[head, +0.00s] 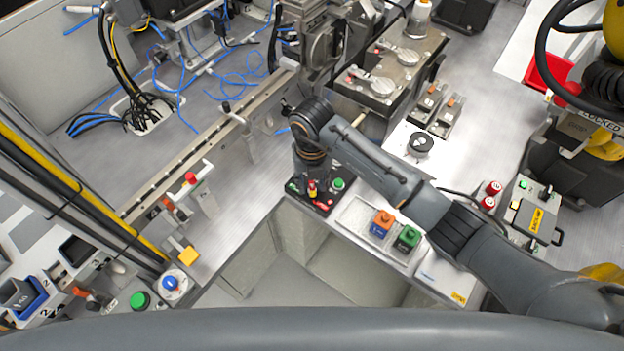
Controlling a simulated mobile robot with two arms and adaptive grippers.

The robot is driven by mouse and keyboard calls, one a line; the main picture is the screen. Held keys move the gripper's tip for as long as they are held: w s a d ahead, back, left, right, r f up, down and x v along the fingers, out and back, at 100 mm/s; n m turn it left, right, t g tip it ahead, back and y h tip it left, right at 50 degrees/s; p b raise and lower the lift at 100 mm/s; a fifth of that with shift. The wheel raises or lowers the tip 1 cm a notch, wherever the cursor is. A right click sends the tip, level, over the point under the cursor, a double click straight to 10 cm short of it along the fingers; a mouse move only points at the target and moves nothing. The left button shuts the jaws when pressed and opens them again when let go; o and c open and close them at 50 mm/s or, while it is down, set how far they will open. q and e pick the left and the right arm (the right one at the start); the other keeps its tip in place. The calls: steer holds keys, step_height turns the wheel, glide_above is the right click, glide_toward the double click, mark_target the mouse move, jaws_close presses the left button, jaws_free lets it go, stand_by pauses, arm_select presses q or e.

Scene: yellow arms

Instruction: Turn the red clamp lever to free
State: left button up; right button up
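A small lever with a red tip (190,178) stands on the metal bench at left of centre. I cannot tell for certain which is the red clamp lever. My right gripper (311,182) points down over a black control panel (325,204) at the bench's front edge, well to the right of both levers. A red and yellow part shows at its fingertips. The fingers are small and partly hidden by my wrist, so their opening is unclear. My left gripper is out of view.
A green button (338,183) sits on the panel. A long metal rail (190,145) runs behind the levers. Open floor lies below the bench edge.

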jaws_close()
steer(key=shift+m, duration=0.3)
steer(key=m, duration=0.3)
steer(key=shift+m, duration=0.3)
steer(key=m, duration=0.4)
steer(key=shift+m, duration=0.3)
steer(key=m, duration=0.4)
steer(key=shift+r+m, duration=0.1)
steer(key=shift+m, duration=0.2)
steer(key=shift+w+m, duration=0.1)
steer(key=shift+m, duration=2.1)
